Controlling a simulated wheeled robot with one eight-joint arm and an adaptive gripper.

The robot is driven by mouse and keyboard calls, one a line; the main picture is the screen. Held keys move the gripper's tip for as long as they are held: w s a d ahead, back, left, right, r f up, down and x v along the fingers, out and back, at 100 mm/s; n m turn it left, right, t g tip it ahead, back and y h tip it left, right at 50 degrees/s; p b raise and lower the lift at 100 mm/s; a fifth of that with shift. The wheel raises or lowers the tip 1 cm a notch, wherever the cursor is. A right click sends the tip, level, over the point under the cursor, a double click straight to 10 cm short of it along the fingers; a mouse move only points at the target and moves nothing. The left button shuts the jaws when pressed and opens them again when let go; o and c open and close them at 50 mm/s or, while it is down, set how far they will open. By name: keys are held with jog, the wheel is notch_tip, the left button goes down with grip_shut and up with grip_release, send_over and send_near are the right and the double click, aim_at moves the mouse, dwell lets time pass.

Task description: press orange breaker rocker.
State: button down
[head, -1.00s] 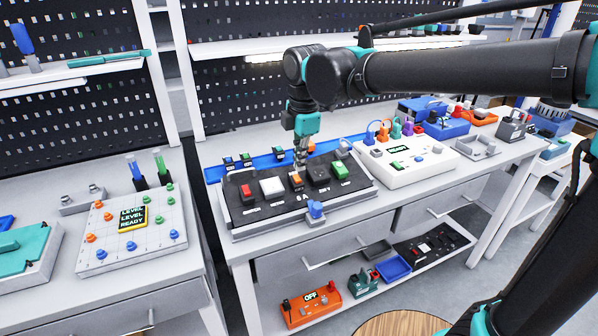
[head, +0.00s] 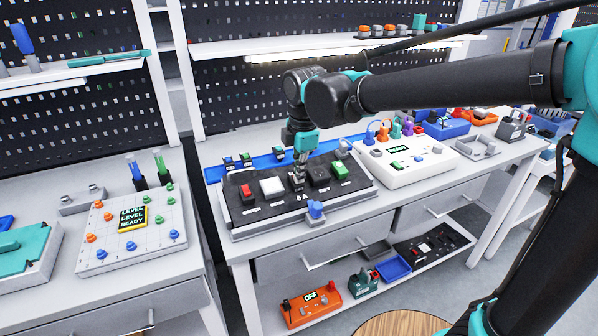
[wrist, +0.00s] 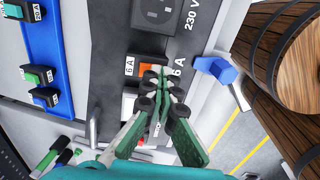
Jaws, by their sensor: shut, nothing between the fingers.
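The orange breaker rocker is on the black switch panel (head: 270,211), between a white switch (head: 271,187) and a black block (head: 318,175). In the head view my gripper now covers it. In the wrist view a sliver of the orange rocker (wrist: 149,69) shows beside the "6 A" label, partly behind the fingertips. My gripper (head: 298,186) points down over the rocker's spot, shut and empty. The closed fingertips also show in the wrist view (wrist: 162,78). Whether they touch the rocker, and which way it is tilted, I cannot tell.
On the panel are a red switch (head: 246,193) and a green switch (head: 340,170). A blue knob (head: 316,209) sits at its front edge. A blue rail (head: 265,160) with small breakers runs behind. A white "READY" box (head: 408,164) stands to the right.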

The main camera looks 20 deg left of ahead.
jog(key=shift+w+a+r, duration=0.3)
jog(key=shift+w+a, duration=0.2)
jog(key=shift+a, duration=0.05)
jog(key=shift+r, duration=0.4)
jog(key=s+d+r, duration=0.1)
jog(key=r, duration=0.5)
jog(key=s+d+r, duration=0.2)
jog(key=r, duration=0.4)
jog(key=shift+s+d+r, duration=0.2)
jog(key=shift+d, duration=0.05)
